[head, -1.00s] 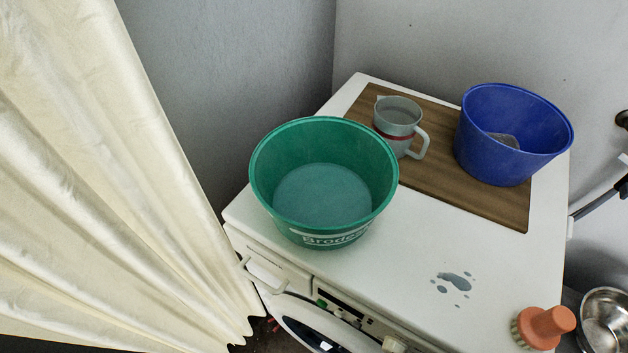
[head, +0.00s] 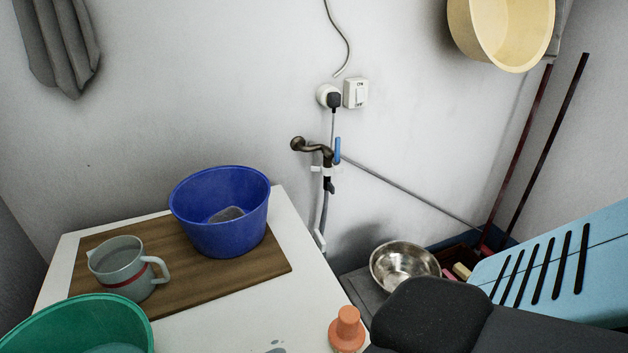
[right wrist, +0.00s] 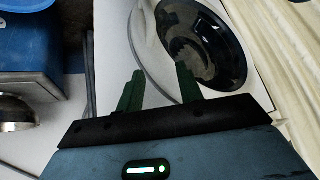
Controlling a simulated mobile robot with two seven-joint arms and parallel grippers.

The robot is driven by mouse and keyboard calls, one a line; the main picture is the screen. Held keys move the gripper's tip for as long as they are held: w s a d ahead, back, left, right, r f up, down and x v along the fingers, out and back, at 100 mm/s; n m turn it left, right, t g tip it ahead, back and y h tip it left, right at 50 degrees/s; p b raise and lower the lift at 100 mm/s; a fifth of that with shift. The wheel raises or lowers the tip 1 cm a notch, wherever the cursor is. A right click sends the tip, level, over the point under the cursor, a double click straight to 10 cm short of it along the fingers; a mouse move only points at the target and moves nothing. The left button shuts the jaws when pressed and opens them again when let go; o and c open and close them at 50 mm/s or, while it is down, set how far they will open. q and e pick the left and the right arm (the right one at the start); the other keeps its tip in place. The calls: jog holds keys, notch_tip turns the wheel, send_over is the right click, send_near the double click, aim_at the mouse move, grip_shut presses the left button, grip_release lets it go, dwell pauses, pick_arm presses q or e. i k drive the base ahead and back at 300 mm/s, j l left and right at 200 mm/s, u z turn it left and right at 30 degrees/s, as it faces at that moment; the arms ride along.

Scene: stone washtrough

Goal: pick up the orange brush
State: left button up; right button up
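The orange brush (head: 346,328) stands on the white washing machine top (head: 215,325), close to its front right corner in the head view. Its round knob points up, and its lower end is cut off by the picture edge. The brush does not show in the right wrist view. My right gripper (right wrist: 160,88) is open and empty, its two green fingers apart in front of the machine's round door (right wrist: 200,45). The gripper is not visible in the head view, where a dark part at the lower right appears to be my arm. My left gripper is in neither view.
A blue basin (head: 225,235) and a grey jug (head: 120,268) stand on a brown board (head: 195,290); a green basin (head: 85,320) is at lower left. A metal bowl (head: 403,265) sits right of the machine. A tap (head: 315,147) is on the wall. A curtain (right wrist: 290,45) hangs nearby.

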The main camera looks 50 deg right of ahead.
aim_at(347, 335)
jog(key=l+z, duration=0.2)
jog(key=z, duration=1.1)
